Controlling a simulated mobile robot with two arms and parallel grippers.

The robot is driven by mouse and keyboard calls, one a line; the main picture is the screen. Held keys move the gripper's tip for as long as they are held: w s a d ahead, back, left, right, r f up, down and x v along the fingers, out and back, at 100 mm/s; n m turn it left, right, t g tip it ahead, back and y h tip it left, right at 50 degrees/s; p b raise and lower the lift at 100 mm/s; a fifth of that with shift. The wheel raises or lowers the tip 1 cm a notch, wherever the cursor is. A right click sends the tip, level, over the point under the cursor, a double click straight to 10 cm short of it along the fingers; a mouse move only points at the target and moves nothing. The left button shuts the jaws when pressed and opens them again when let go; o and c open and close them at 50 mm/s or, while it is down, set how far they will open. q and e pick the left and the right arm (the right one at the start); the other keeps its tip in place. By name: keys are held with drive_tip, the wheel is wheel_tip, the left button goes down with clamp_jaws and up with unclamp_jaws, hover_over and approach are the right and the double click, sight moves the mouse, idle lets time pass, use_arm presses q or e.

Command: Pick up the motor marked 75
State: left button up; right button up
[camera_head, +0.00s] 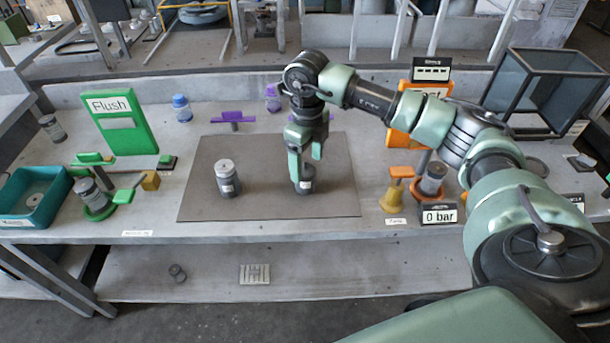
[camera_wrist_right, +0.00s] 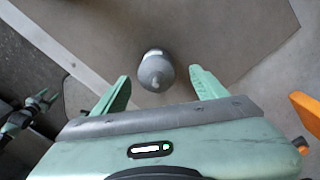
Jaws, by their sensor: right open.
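My right gripper (camera_head: 306,166) points down over the grey mat. It is open and empty. A grey cylindrical motor (camera_head: 305,186) stands on the mat at its fingertips, partly hidden by the fingers in the head view. In the right wrist view the motor (camera_wrist_right: 155,74) lies ahead of the gap between the open fingers (camera_wrist_right: 160,88). A second grey motor (camera_head: 227,182) with a white label stands upright on the mat to the left. The number on either motor is too small to read. A green gripper (camera_wrist_right: 40,102), apparently my left one, is small at the wrist view's left edge.
Left of the mat (camera_head: 270,208) are a green Flush sign (camera_head: 118,122), a green fixture holding a motor (camera_head: 92,194) and a teal bin (camera_head: 14,222). On the right are an orange sign, a fixture with another motor (camera_head: 432,180) and a 0 bar display (camera_head: 439,215).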

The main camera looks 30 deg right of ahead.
sight(305, 169)
drive_tip(key=f, duration=0.3)
drive_tip(key=shift+a, duration=0.25)
drive_tip(key=shift+f+p, duration=0.3)
drive_tip(key=shift+f, duration=0.2)
drive_tip(key=c, duration=1.4)
clamp_jaws()
use_arm(q)
drive_tip(key=shift+w+r, duration=0.25)
drive_tip(key=shift+r, duration=0.25)
